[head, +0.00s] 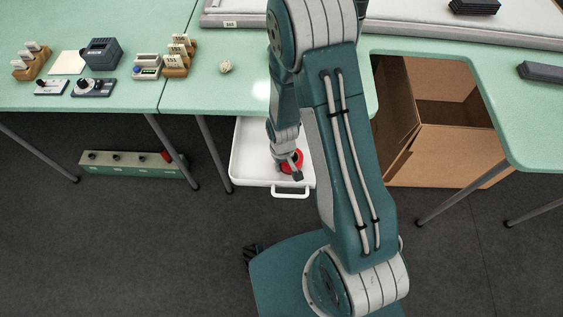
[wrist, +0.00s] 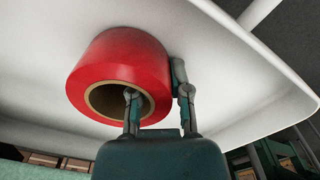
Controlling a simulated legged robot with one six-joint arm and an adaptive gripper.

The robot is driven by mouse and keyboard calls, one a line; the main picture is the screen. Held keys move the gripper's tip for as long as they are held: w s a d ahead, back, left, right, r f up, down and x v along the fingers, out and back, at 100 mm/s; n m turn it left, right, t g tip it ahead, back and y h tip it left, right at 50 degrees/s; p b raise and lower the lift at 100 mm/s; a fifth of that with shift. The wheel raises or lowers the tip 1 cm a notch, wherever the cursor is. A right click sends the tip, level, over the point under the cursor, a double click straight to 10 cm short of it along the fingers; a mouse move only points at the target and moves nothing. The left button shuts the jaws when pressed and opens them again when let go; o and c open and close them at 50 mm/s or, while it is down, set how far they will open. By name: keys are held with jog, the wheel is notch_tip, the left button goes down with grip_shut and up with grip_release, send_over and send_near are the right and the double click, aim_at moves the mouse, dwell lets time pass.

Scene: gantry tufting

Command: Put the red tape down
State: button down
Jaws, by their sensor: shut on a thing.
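The red tape (wrist: 118,62) is a thick roll with a brown core. In the wrist view one finger of my gripper (wrist: 157,97) is inside the core and the other is outside the roll, so the roll's wall is pinched between them. In the head view the red tape (head: 293,161) is partly hidden by my gripper (head: 288,165). It is over the white tray (head: 250,172), inside the tray's outline. I cannot tell whether the roll touches the tray floor.
The white tray, with a front handle, sits below the green table (head: 225,95). An open cardboard box (head: 440,158) stands to its right. A green box with knobs (head: 125,165) lies on the floor to the left. Small devices and card holders (head: 178,62) stand on the table.

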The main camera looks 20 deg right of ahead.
jog(key=c, duration=0.6)
grip_release()
jog(key=shift+d+f, duration=0.1)
notch_tip(320, 180, up, 12)
jog(key=shift+r, duration=0.25)
notch_tip(320, 180, up, 10)
jog(key=f+t, duration=0.1)
jog(key=t, duration=0.1)
send_over(287, 163)
jog(key=s+r+m+t, duration=0.1)
jog(key=s+r, duration=0.2)
jog(key=r, duration=0.5)
jog(key=s+r+t, duration=0.1)
jog(key=s+r, duration=0.2)
jog(key=s+d+r+m, duration=0.1)
jog(key=s+r, duration=0.2)
jog(key=s+d+r+t, duration=0.1)
jog(key=s+r, duration=0.2)
jog(key=shift+s+r+m+t, duration=0.25)
jog(key=shift+s+m+t, duration=0.05)
jog(key=shift+s+m, duration=0.1)
